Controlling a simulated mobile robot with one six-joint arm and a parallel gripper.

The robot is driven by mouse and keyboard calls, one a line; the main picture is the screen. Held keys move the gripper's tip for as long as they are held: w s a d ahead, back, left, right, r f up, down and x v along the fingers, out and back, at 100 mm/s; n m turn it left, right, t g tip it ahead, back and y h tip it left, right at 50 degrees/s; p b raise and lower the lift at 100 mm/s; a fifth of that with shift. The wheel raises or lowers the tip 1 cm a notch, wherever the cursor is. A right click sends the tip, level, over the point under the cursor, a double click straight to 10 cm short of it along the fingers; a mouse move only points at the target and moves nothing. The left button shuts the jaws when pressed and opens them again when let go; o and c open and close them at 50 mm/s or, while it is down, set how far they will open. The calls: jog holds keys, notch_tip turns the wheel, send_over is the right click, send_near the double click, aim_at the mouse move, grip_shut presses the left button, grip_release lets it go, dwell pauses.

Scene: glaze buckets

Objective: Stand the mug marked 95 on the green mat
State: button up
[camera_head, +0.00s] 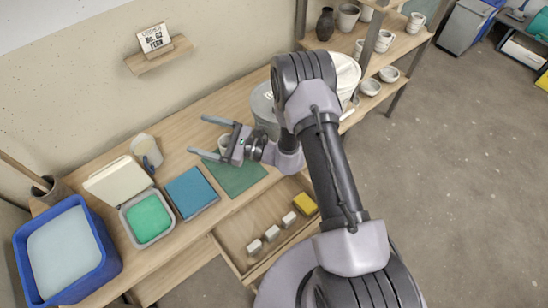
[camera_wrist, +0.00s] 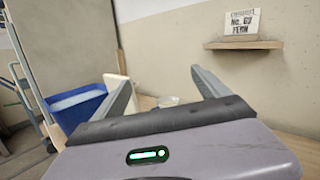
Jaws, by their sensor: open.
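The green mat (camera_head: 243,178) lies on the bench, partly hidden by my gripper. No mug marked 95 can be made out.
Left on the bench are a blue tub (camera_head: 103,255), a green-filled tray (camera_head: 148,218), a blue-topped tray (camera_head: 191,192) and a pale container (camera_head: 147,150). Buckets (camera_head: 264,103) stand behind my arm. An open drawer (camera_head: 237,245) holds small blocks. Mugs (camera_head: 384,41) and bowls fill the right shelves.

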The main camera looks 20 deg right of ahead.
jog(key=s+a+r+n+g+h, duration=0.3)
jog(key=s+r+n+g, duration=0.9)
jog(key=s+r, duration=0.55)
jog(key=s+d+r+n+t+h, duration=0.2)
jog(key=s+d+n+t+h, duration=0.1)
jog(key=d, duration=0.5)
jog(key=s+d+r+n+t+h, duration=0.2)
jog(key=s+d+r+t+h, duration=0.1)
jog(key=s+d+t+h, duration=0.2)
jog(key=s+d+h, duration=0.2)
jog(key=d+h, duration=0.1)
jog(key=d, duration=0.1)
jog(key=shift+d+n+h, duration=0.2)
jog(key=shift+n+h, duration=0.2)
